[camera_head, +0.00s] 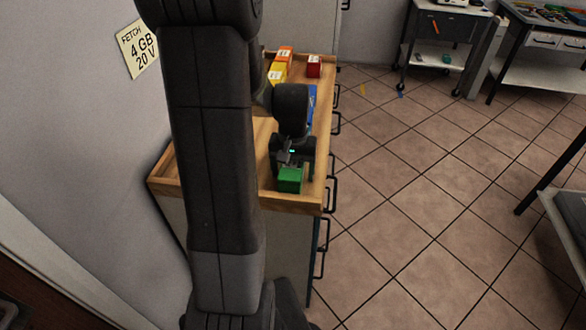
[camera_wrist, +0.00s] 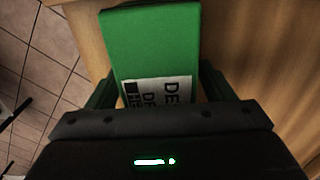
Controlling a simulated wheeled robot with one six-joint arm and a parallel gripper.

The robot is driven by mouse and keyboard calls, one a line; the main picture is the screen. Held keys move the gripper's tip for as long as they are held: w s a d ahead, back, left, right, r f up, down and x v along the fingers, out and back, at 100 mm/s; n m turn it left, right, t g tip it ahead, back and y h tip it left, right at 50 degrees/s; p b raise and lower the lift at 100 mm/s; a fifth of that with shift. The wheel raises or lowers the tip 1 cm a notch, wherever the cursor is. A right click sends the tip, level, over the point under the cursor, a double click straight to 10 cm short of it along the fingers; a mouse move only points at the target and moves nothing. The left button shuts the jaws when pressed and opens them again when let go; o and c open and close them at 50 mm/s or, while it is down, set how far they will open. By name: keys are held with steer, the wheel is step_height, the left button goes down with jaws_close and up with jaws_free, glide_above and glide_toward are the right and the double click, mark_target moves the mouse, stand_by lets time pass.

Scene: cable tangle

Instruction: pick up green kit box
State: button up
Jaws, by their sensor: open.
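The green kit box (camera_head: 289,181) sits on the wooden top of a cabinet, near its front end. In the wrist view the green box (camera_wrist: 150,45) fills the upper middle, with a white printed label on it. My gripper (camera_head: 291,161) is right at the box in the head view. In the wrist view my gripper (camera_wrist: 157,90) is open, with a finger on each side of the box. The lower part of the box is hidden behind the gripper body. I cannot tell whether the fingers touch it.
The wooden cabinet top (camera_head: 300,202) has a raised rim. A red box (camera_head: 314,66), an orange box (camera_head: 285,54) and a yellow box (camera_head: 277,76) stand at its far end. A blue thing (camera_head: 312,98) lies behind my gripper. Open tiled floor is to the right.

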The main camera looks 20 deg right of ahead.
steer(key=shift+r, duration=0.1)
steer(key=c, duration=1.4)
